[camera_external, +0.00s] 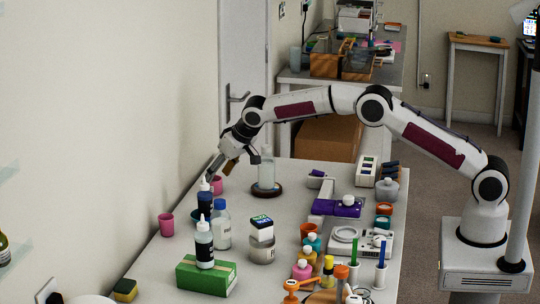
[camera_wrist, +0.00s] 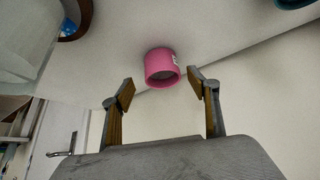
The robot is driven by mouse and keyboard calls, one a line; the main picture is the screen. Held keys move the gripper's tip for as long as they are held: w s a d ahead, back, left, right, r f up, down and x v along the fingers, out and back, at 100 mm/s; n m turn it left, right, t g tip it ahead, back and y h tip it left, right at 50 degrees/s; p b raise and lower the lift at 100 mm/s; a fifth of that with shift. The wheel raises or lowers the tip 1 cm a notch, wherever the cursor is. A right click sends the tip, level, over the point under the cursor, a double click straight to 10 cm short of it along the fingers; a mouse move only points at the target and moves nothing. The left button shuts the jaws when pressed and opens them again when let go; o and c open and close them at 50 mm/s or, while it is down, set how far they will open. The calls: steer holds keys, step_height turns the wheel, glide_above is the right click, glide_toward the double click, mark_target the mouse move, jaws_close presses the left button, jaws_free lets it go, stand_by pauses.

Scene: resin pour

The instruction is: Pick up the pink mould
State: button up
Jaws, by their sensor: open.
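A pink mould (camera_wrist: 161,66), cup-shaped with a small white label, shows in the wrist view beyond my fingertips, between their lines. It seems to be the pink cup (camera_external: 217,186) just below my gripper (camera_external: 219,173) in the external view, partly hidden by my fingers and a white-tipped bottle. A second pink cup (camera_external: 167,225) stands nearer the camera, by the table's left edge. My gripper is open and empty, and its two tan-padded fingers (camera_wrist: 160,85) are spread apart. I cannot tell whether a finger touches the mould.
A clear bottle (camera_external: 266,168) on a dark round base stands right of my gripper. Dark and white bottles (camera_external: 221,227) stand nearer the camera, by a green box (camera_external: 207,276). The wall (camera_external: 110,150) runs close along the table's left edge. Open table lies around the clear bottle.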

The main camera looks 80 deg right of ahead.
steer(key=shift+a+x, duration=0.2)
steer(key=shift+x, duration=1.8)
steer(key=c, duration=1.2)
